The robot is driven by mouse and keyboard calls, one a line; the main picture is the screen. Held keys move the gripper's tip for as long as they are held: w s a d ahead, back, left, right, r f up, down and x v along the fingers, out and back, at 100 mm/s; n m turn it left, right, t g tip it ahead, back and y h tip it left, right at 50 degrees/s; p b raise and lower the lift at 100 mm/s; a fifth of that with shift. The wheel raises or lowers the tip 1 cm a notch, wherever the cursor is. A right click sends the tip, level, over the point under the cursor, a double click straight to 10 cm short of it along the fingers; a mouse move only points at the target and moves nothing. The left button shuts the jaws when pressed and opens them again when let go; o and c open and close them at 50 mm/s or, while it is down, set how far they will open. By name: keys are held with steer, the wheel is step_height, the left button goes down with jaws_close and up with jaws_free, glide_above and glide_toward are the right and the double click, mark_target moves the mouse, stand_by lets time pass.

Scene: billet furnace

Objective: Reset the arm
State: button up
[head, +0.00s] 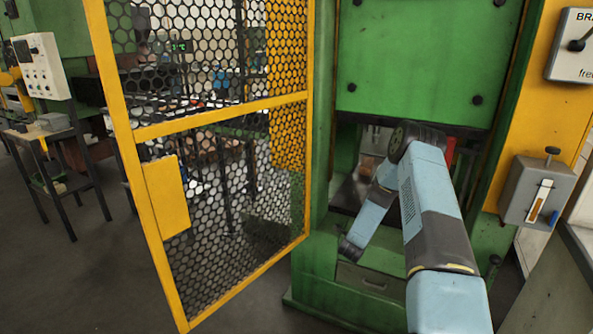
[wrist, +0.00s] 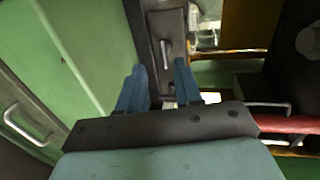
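My light blue and dark grey arm reaches toward the opening of the green furnace (head: 420,55), in the right half of the head view. Its elbow is bent high, and the far links slope down and left in front of the opening. I cannot make out the fingers in the head view. In the wrist view my gripper (wrist: 159,78) shows two blue fingers standing apart, with nothing held between them. Beyond the gap is a dark plate with a metal handle (wrist: 165,54); I cannot tell whether the fingers are near it.
A yellow-framed mesh gate (head: 220,118) stands open left of the arm. A grey box with a lever (head: 538,190) is on the yellow post at right. A red bar (wrist: 290,124) lies right of the gripper in the wrist view. Floor at left front (head: 90,280) is clear.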

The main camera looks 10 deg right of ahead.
steer(key=s+a+r+n+y, duration=0.1)
steer(key=a+r+n+y, duration=0.3)
steer(key=r, duration=1)
steer(key=a+r+n+y, duration=0.3)
steer(key=a+r+n, duration=0.35)
steer(key=r, duration=0.75)
steer(key=s+a+r+n+g+y, duration=0.1)
steer(key=s+a+r+n+g, duration=0.35)
steer(key=s+r, duration=0.9)
steer(key=s+a+r+n+g, duration=0.1)
steer(key=s+r+n, duration=0.1)
steer(key=s, duration=0.9)
steer(key=s+a+r+n+g, duration=0.1)
steer(key=s+n, duration=0.3)
steer(key=s, duration=0.8)
steer(key=s+a+r+n+g, duration=0.1)
steer(key=s+r+n, duration=0.1)
steer(key=s, duration=1)
steer(key=shift+s+a+r+n+y, duration=0.25)
steer(key=shift+a+r+n+y, duration=0.15)
steer(key=shift+n, duration=0.4)
